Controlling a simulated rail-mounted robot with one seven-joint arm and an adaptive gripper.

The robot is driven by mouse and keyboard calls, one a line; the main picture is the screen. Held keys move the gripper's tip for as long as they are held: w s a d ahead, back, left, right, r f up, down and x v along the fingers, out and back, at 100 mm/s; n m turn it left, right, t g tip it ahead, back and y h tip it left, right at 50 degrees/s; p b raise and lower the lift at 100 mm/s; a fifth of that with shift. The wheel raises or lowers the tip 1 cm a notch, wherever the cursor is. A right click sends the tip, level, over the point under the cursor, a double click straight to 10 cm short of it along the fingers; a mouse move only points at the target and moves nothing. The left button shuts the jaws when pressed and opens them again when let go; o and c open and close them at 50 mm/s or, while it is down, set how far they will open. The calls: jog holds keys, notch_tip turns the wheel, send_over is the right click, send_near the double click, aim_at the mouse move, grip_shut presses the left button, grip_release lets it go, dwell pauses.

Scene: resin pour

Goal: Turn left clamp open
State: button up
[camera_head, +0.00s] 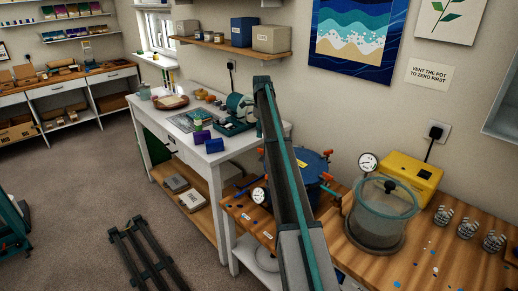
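The blue pressure pot (314,169) stands on the wooden bench, and a long dark and teal link of mine hides much of it. One orange-red clamp handle (328,179) sticks out at the lid's right side, and another (301,152) shows at its back. To the left of my link, an orange-red handle (241,194) shows at the pot's left side. It is small, and I cannot tell whether this clamp is open or closed. My gripper is not visible in this view.
A pressure gauge (259,195) is at the pot's left front. To the right stand a clear chamber (382,213) with a gauge (368,162), a yellow pump box (411,174) and several patterned cups (468,228). A white table (178,137) with tools stands behind left.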

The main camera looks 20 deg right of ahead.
jog(key=shift+m, duration=0.3)
jog(key=f+p, duration=0.1)
jog(key=f, duration=0.2)
jog(key=f+p, duration=0.1)
jog(key=f, duration=0.2)
jog(key=f+p, duration=0.1)
jog(key=f, duration=0.2)
jog(key=shift+w+d+f, duration=0.3)
jog(key=shift+f, duration=0.05)
grip_shut()
